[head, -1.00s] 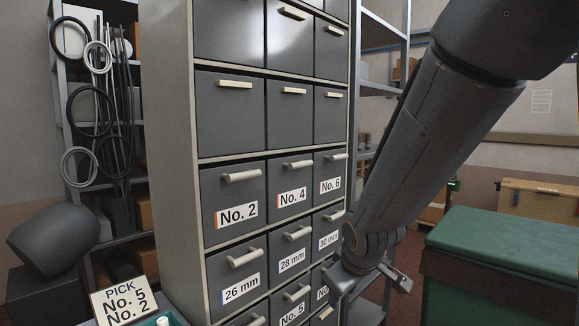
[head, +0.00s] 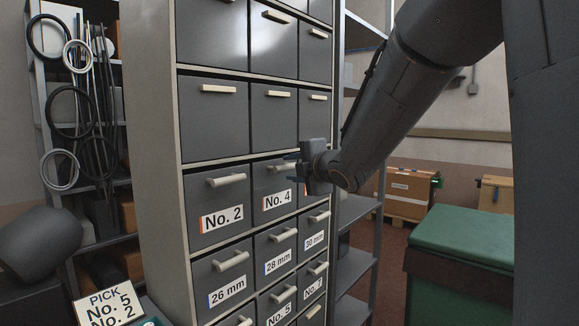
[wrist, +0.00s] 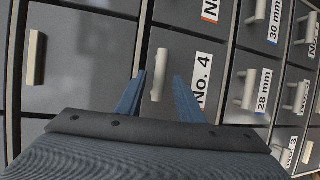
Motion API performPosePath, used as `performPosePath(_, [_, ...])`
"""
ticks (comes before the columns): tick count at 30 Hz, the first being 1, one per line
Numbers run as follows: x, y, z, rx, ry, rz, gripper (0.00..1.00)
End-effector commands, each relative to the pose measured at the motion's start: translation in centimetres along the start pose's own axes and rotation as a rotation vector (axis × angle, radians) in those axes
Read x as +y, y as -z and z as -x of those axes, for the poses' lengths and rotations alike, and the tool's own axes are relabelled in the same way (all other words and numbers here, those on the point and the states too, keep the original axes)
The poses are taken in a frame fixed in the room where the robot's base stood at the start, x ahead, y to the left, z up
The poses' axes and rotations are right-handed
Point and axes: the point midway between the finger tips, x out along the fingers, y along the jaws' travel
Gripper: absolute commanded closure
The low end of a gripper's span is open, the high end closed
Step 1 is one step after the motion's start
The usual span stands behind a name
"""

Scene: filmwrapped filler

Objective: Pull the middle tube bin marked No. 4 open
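The grey No. 4 bin (head: 262,205) is the middle bin of its row, and its front is flush with its neighbours. Its pale bar handle (head: 282,169) is near the top of the front. In the wrist view the same bin (wrist: 195,50) fills the middle, and its handle (wrist: 159,65) stands between my two blue fingers. My gripper (head: 290,168) is open in front of this bin, and its fingertips (wrist: 160,84) are spread on either side of the handle. I cannot tell whether they touch it. My gripper hides most of the No. 6 bin in the head view.
The No. 2 bin (head: 195,190) is on the left. The 28 mm bin (head: 262,250) is below, and an unlabelled bin (head: 273,125) is above. A pick sign (head: 108,300) stands at lower left. A green-topped box (head: 465,235) is at right.

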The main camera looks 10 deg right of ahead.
Motion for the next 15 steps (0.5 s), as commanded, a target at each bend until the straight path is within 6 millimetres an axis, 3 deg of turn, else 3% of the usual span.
performPosePath(6, [0.1,-0.1,-1.7,-0.001,0.0,-0.001,0.66])
performPosePath(15, [0.0,-0.1,-2.0,-0.001,0.0,-0.002,0.66])
